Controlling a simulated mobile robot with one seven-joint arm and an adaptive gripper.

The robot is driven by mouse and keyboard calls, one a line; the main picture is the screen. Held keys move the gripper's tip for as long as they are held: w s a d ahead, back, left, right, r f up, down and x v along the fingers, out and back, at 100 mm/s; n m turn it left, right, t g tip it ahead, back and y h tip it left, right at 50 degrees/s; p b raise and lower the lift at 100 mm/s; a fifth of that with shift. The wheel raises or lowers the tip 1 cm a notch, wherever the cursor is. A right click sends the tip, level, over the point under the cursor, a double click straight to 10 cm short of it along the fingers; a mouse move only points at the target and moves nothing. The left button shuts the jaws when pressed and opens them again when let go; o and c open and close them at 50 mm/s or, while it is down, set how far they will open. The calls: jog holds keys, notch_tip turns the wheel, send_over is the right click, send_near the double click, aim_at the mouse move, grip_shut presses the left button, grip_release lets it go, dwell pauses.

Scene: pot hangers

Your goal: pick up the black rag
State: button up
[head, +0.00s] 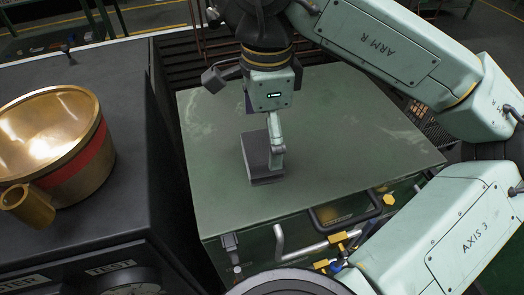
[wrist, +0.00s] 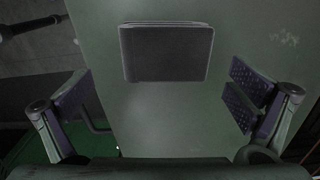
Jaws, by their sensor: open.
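The black rag (head: 260,165) is a dark, flat, folded rectangle lying on the green tabletop (head: 350,120). In the wrist view the rag (wrist: 167,55) lies at the top centre, with layered edges along its far side. My gripper (wrist: 160,95) is open and empty, its two fingers spread wide at the left and right. The rag sits ahead of the gap between them in that view. In the head view my gripper (head: 277,152) points down, and one finger overlaps the rag's right side. The other finger cannot be made out there. Whether the finger touches the rag is unclear.
A brass pot (head: 50,140) with a red band stands on a dark stove-like unit (head: 120,200) left of the table. A handle (head: 340,212) and yellow fittings (head: 389,199) show at the table's front. The tabletop around the rag is clear.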

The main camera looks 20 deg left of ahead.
aim_at(262, 148)
jog(key=f, duration=0.3)
jog(key=f+p, duration=0.1)
jog(key=f, duration=0.1)
jog(key=shift+w+a, duration=0.1)
jog(key=shift+a, duration=0.25)
jog(key=shift+c, duration=0.4)
jog(key=shift+r, duration=0.1)
jog(key=c, duration=1)
